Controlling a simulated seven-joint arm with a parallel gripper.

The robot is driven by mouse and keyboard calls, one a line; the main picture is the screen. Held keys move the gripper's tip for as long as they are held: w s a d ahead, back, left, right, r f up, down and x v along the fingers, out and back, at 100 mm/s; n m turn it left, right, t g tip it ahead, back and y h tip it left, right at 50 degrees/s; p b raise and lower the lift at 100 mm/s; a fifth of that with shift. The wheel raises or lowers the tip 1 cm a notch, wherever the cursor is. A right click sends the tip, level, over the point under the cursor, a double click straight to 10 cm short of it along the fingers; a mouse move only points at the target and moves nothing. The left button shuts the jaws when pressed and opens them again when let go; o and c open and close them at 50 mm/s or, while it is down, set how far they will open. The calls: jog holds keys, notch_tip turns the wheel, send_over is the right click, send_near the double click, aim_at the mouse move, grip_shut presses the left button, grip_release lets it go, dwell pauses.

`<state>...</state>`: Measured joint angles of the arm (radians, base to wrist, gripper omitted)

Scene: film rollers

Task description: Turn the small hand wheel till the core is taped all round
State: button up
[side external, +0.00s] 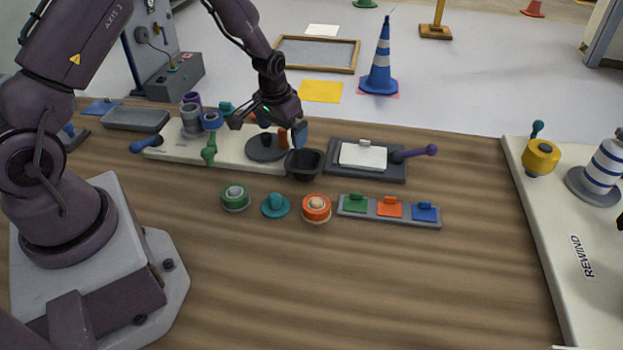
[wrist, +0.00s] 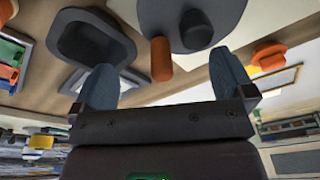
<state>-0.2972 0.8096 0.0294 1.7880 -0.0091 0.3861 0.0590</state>
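The small hand wheel is a dark grey disc (side external: 264,148) on a cream board, with an upright orange handle (side external: 283,139). In the wrist view the disc (wrist: 226,12) is at the top, cut off by the edge, with the orange handle (wrist: 160,58) below it. My gripper (side external: 270,127) is over the wheel, its blue fingers wide apart on either side of the handle. In the wrist view a clear gap shows between each finger and the handle. A grey cylinder (side external: 191,118) and a blue roll (side external: 212,121) stand at the board's left; I cannot tell which is the core.
A black open bin (side external: 304,164) stands close beside the wheel. A green lever (side external: 209,152) and a blue lever (side external: 148,146) stick out at the board's front left.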

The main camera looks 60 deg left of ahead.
jog(key=shift+g+h, duration=0.5)
jog(key=shift+g, duration=0.4)
jog(key=shift+s+d+f, duration=0.2)
jog(key=shift+s+d, duration=0.3)
jog(key=shift+s, duration=0.2)
jog(key=shift+s+d+f, duration=0.25)
jog(key=shift+s+d, duration=0.3)
jog(key=shift+s, duration=0.15)
jog(key=shift+s+d+f, duration=0.2)
jog(key=shift+s+d, duration=0.3)
jog(key=shift+s, duration=0.2)
jog(key=shift+a+r, duration=0.15)
jog(key=shift+r, duration=0.25)
jog(key=shift+s, duration=0.1)
